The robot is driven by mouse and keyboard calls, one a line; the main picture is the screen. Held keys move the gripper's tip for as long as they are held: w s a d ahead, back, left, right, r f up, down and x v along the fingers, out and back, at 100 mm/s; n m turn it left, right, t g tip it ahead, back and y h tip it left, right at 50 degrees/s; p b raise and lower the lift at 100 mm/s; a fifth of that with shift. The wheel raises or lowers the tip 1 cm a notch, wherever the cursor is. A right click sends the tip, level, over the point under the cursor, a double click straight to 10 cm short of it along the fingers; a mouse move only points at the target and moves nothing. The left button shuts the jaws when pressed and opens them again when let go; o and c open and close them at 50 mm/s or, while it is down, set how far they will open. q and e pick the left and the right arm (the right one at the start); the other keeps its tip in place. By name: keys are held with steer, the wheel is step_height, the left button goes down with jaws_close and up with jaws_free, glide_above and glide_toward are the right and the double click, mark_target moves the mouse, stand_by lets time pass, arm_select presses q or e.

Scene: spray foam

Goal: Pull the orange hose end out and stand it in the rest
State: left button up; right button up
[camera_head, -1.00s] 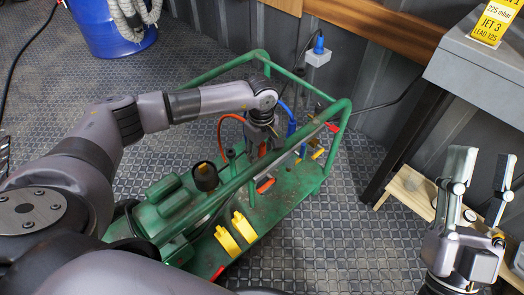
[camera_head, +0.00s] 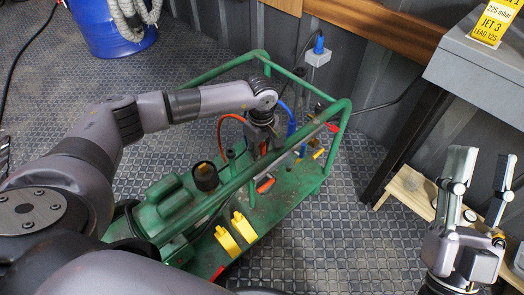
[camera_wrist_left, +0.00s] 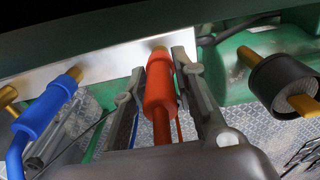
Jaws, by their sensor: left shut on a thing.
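The orange hose end (camera_wrist_left: 160,88) shows in the left wrist view, upright between the two fingers of my left gripper (camera_wrist_left: 160,64). The gripper is shut on it. Its top meets a brass fitting on the silver block (camera_wrist_left: 105,68); I cannot tell whether it is still seated there. In the head view my left gripper (camera_head: 262,148) reaches down inside the green frame, and the orange hose (camera_head: 224,124) arcs out left of it. The hose end is mostly hidden there. My right gripper (camera_head: 475,200) is open and empty at the right. I cannot tell which part is the rest.
The green frame (camera_head: 340,135) has rails around my left gripper. A blue hose end (camera_wrist_left: 45,105) is left of the orange one; a black knob with a brass core (camera_wrist_left: 282,82) is right. Yellow brackets (camera_head: 244,227) stand on the green base. A grey table (camera_head: 475,65) is at right.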

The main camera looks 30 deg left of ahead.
arm_select(q)
jaws_close()
